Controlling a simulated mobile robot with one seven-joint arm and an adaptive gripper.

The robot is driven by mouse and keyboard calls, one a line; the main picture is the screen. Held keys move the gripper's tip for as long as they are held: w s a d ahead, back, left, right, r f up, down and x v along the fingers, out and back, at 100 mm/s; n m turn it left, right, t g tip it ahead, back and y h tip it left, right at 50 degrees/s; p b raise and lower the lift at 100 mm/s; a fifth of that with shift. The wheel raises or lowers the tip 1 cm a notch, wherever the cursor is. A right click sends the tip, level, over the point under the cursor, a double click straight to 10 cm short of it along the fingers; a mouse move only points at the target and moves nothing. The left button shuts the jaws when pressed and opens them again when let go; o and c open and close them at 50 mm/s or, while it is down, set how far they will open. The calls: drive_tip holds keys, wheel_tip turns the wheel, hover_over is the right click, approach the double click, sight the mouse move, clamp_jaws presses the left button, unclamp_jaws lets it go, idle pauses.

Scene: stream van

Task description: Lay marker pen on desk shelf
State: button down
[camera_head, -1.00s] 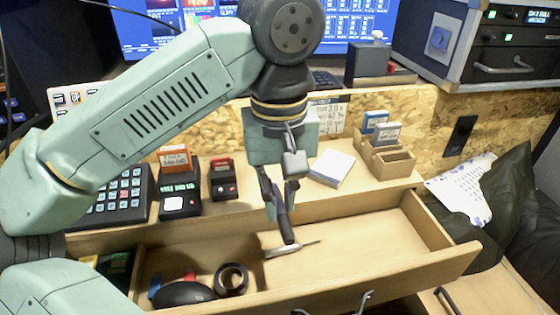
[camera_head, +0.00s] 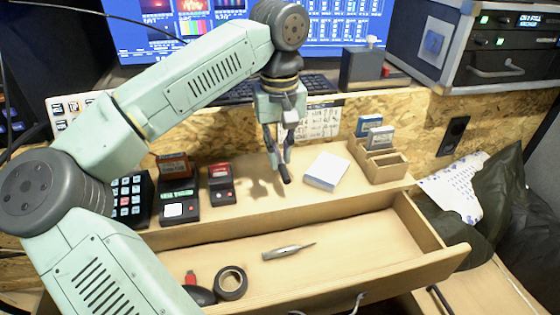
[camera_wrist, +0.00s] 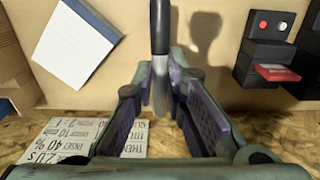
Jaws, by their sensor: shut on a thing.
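My gripper (camera_head: 276,153) is shut on a dark marker pen (camera_head: 283,172) and holds it above the desk shelf (camera_head: 260,207). The pen hangs down from the fingers, slightly tilted, in the head view. In the wrist view, the pen (camera_wrist: 160,30) sits between the fingers of my gripper (camera_wrist: 163,75) and reaches up out of the picture. The shelf surface (camera_wrist: 205,85) lies behind it with a shadow on it. The pen looks apart from the shelf.
A notepad (camera_head: 327,169) and a wooden card holder (camera_head: 380,165) stand right of the gripper. A red-topped device (camera_head: 221,184) stands left. The open drawer (camera_head: 380,225) in front holds a screwdriver-like tool (camera_head: 287,252) and a tape roll (camera_head: 231,283). Bare shelf lies between device and notepad.

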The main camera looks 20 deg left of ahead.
sight(280, 157)
drive_tip(key=shift+w+f, duration=0.1)
drive_tip(key=shift+f, duration=1.65)
drive_tip(key=shift+f, duration=0.2)
drive_tip(key=c, duration=1.6)
unclamp_jaws()
drive_tip(key=shift+c, duration=0.2)
wheel_tip(280, 157, up, 12)
drive_tip(key=shift+r, duration=0.2)
